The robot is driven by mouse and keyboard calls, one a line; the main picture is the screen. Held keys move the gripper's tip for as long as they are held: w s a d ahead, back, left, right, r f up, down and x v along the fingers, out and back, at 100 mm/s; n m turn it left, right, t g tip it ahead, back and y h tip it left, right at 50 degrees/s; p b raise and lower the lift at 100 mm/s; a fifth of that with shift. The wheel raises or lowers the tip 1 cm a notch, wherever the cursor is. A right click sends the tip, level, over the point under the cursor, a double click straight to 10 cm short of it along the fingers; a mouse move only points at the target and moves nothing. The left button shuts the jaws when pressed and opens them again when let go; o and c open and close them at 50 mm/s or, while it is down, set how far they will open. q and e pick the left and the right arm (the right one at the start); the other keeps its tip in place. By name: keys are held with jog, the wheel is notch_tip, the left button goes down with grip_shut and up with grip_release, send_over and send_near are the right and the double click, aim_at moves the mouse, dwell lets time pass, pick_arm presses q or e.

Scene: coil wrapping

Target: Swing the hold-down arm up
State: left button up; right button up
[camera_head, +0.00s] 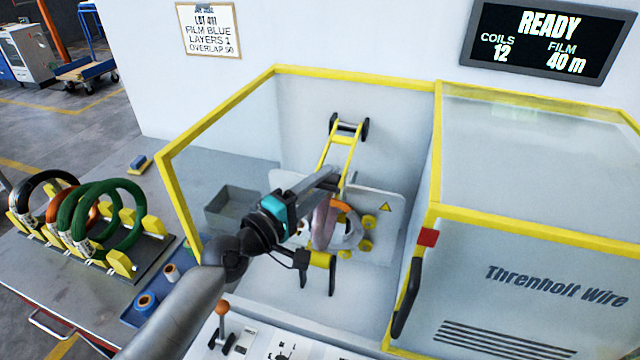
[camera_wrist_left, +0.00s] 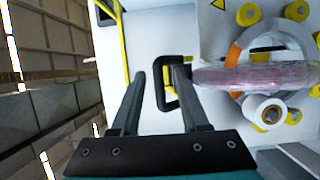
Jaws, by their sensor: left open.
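In the head view a yellow two-rail arm (camera_head: 340,150), which looks like the hold-down arm, leans at the back of the wrapping bay with black discs at its upper end. My left gripper (camera_head: 328,180) is open in front of its lower part and hides some of it. A film-wrapped coil (camera_head: 322,225) stands upright beside the gripper; it also shows in the wrist view (camera_wrist_left: 260,76). In the wrist view my left gripper (camera_wrist_left: 160,72) has a black loop handle (camera_wrist_left: 160,90) behind its fingertips, one finger overlapping it. Contact cannot be told. My right gripper is out of view.
The yellow-edged enclosure (camera_head: 170,180) surrounds the bay, with a clear-panelled door (camera_head: 530,270) at right. A yellow bar with black legs (camera_head: 319,260) lies below the coil. A rack (camera_head: 120,262) of coils and a grey bin (camera_head: 228,205) stand left.

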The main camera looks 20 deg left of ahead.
pick_arm(q)
jog(key=shift+c, duration=0.3)
grip_shut()
dwell(1.0)
